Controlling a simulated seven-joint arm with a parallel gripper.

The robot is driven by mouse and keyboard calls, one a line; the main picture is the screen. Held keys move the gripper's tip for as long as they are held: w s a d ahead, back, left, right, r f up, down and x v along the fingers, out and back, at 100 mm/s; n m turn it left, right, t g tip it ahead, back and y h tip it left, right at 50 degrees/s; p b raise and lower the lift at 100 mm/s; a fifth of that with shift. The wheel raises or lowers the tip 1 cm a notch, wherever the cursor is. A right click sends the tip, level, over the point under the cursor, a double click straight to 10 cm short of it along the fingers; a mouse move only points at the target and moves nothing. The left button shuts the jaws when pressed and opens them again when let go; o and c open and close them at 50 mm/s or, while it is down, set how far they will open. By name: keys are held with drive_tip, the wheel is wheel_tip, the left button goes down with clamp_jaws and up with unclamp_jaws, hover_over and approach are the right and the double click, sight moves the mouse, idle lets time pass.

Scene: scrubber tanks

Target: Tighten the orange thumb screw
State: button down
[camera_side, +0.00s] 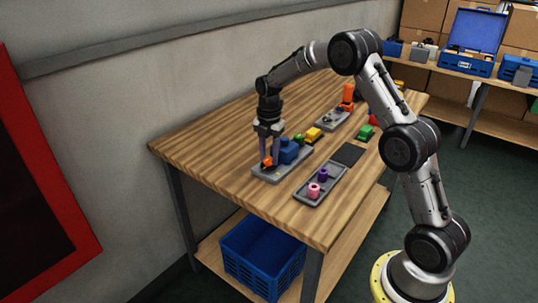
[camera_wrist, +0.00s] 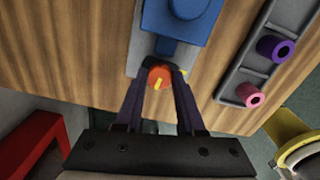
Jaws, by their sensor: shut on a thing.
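The orange thumb screw (camera_wrist: 159,77) is round with a yellow mark on its top. It sits at the near end of a grey base plate (camera_wrist: 138,52), next to a blue block (camera_wrist: 178,22). In the side view the screw (camera_side: 267,162) shows small at the front of the plate, beside the blue block (camera_side: 289,150). My gripper (camera_wrist: 160,78) reaches down over the screw, with a dark finger on either side, and is shut on it. In the side view my gripper (camera_side: 270,160) points straight down at the plate. The screw's lower part is hidden.
A grey tray (camera_side: 308,198) with a pink and a purple ring piece (camera_side: 322,175) lies to the right. The table's front corner is bare.

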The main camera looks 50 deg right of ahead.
drive_tip(key=m, duration=0.6)
drive_tip(key=shift+m, duration=0.3)
drive_tip(key=m, duration=0.3)
drive_tip(key=shift+r+m, duration=0.1)
drive_tip(key=shift+m, duration=0.3)
drive_tip(key=m, duration=0.3)
drive_tip(key=shift+m, duration=0.3)
drive_tip(key=m, duration=0.3)
drive_tip(key=shift+r+m, duration=0.1)
drive_tip(key=shift+m, duration=0.2)
drive_tip(key=m, duration=0.3)
drive_tip(key=shift+m, duration=0.3)
drive_tip(key=m, duration=0.6)
drive_tip(key=shift+w+r, duration=0.1)
drive_tip(key=m, duration=0.6)
drive_tip(key=shift+m, duration=0.3)
drive_tip(key=m, duration=1.2)
drive_tip(key=shift+w+m, duration=0.1)
drive_tip(key=shift+m, duration=0.3)
drive_tip(key=m, duration=0.6)
drive_tip(key=shift+m, duration=0.3)
